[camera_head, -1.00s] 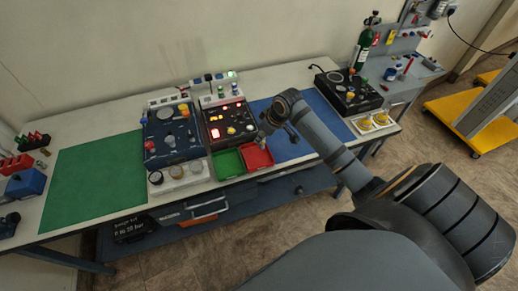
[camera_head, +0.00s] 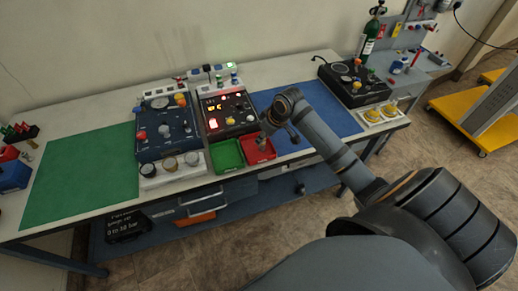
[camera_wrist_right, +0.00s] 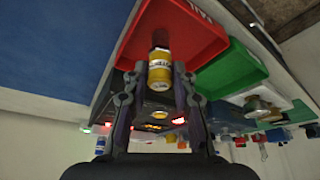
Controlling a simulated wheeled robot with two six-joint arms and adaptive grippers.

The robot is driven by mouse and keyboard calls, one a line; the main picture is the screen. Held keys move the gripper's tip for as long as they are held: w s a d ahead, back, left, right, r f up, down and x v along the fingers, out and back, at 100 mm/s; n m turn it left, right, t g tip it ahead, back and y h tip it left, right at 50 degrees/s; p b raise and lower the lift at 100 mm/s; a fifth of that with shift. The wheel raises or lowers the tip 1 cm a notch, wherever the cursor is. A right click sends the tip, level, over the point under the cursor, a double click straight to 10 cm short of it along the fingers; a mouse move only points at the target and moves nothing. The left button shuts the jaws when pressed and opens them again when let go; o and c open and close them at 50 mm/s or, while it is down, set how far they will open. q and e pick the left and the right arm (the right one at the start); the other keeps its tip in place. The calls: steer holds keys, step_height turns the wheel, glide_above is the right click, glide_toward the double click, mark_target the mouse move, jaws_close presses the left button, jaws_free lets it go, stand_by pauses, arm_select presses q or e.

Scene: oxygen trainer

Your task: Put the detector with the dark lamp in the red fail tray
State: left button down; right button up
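My right gripper (camera_head: 264,138) is over the red fail tray (camera_head: 268,153), with its arm reaching in from the lower right. In the right wrist view, the fingers (camera_wrist_right: 160,75) are close on both sides of a yellow detector (camera_wrist_right: 159,78) with a dark end and appear shut on it. The dark end points toward the floor of the red tray (camera_wrist_right: 200,35). I cannot tell if it touches the floor. The lamp's state cannot be read. My left gripper is not in view.
A green tray (camera_head: 227,156) stands directly left of the red one. Behind them is a lit test panel (camera_head: 228,112); a blue panel (camera_head: 165,130) is to its left. Detectors sit in a white holder (camera_head: 172,173). The green mat (camera_head: 85,175) is clear.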

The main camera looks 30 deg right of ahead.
steer(key=o, duration=0.4)
steer(key=v, duration=1.2)
stand_by(0.3)
